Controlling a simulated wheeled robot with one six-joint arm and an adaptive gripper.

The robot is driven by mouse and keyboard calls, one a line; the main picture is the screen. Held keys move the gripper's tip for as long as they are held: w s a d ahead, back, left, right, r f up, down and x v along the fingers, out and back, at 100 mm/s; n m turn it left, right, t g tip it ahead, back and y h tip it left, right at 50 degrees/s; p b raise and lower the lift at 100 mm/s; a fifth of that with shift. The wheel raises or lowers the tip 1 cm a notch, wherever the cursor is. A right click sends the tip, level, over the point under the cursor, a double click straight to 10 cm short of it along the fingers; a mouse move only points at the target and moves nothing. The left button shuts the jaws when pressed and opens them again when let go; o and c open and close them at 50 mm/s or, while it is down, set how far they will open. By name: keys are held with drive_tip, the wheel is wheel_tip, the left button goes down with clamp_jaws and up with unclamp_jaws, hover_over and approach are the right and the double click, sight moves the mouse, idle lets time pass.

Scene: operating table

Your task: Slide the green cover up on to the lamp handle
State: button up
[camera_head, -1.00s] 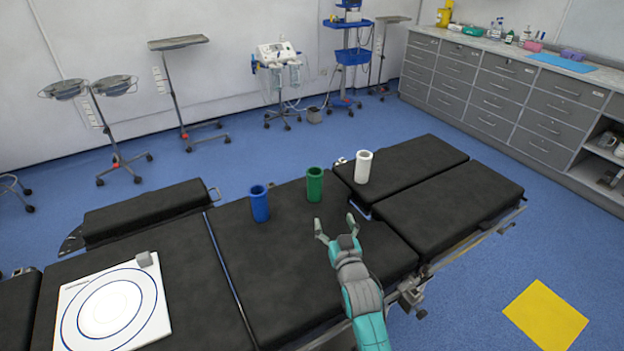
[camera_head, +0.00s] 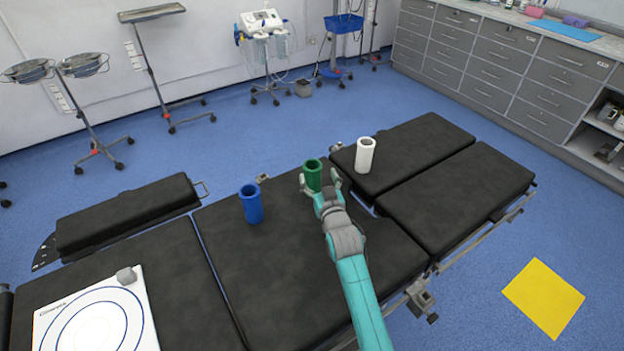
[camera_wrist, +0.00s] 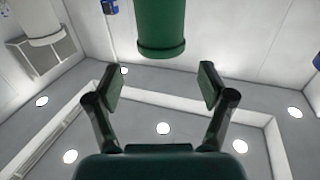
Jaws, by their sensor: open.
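The green cover (camera_head: 313,173) is an upright hollow cylinder on the black operating table (camera_head: 285,285), in the middle of a row of three. My gripper (camera_head: 320,181) is open at the cover's near side, with one finger towards its left and one towards its right. In the wrist view the green cover (camera_wrist: 161,28) comes down from the top edge, centred between the two open fingers (camera_wrist: 161,80). Gaps show on both sides, and I cannot tell whether any finger touches it. The lamp handle does not show in any view.
A blue cylinder (camera_head: 251,205) stands to the left and a white cylinder (camera_head: 365,155) to the right, on another table section. A white board with rings (camera_head: 50,308) lies at the left, with a small grey block (camera_head: 126,275) on it.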

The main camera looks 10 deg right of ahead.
sight(315, 170)
drive_tip(key=shift+w+a+f, duration=0.1)
drive_tip(key=shift+w+f, duration=0.1)
drive_tip(key=shift+w, duration=1.4)
drive_tip(key=shift+w+f, duration=0.2)
drive_tip(key=shift+w, duration=1.4)
drive_tip(key=c, duration=1.2)
drive_tip(key=shift+r, duration=0.15)
